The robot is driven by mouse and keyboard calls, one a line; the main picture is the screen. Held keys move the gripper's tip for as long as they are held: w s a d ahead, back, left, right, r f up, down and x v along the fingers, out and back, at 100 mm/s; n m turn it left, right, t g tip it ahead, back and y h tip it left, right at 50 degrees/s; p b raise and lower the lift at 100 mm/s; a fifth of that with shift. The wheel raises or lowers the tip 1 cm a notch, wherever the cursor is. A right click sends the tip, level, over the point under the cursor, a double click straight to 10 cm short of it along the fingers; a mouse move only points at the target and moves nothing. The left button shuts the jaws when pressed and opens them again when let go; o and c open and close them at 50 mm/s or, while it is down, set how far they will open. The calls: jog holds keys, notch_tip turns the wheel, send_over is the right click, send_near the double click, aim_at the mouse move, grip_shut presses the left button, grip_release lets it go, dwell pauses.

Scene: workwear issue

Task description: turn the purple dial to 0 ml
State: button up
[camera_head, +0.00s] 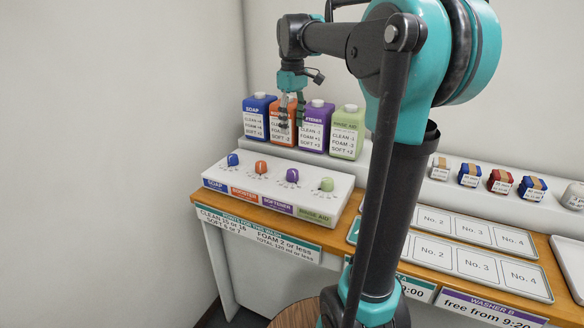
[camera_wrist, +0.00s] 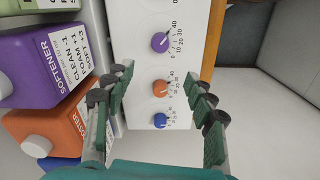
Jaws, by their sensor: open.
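The purple dial (camera_head: 292,176) sits on the white dosing panel (camera_head: 240,186), above the SOFTENER label. In the wrist view the purple dial (camera_wrist: 160,42) lies beyond my fingertips, beside a printed scale from 0 to 40. Its pointer is too small to read surely. My gripper (camera_head: 292,118) is above and behind the panel, in front of the bottles. In the wrist view my gripper (camera_wrist: 159,85) is open and empty, its fingers framing the orange dial (camera_wrist: 160,88) from above, apart from it. No dial is touched.
Blue (camera_head: 233,160) and green (camera_head: 327,185) dials flank the row. Soap (camera_head: 258,119), orange (camera_head: 281,133), purple softener (camera_head: 314,128) and green rinse aid (camera_head: 346,133) bottles stand behind the panel. Numbered trays (camera_head: 470,262) and small jars lie to the right.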

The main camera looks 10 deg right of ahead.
aim_at(292, 171)
notch_tip(292, 171, down, 16)
jog(key=shift+f, duration=0.25)
jog(key=shift+c, duration=0.3)
jog(key=c, duration=1.1)
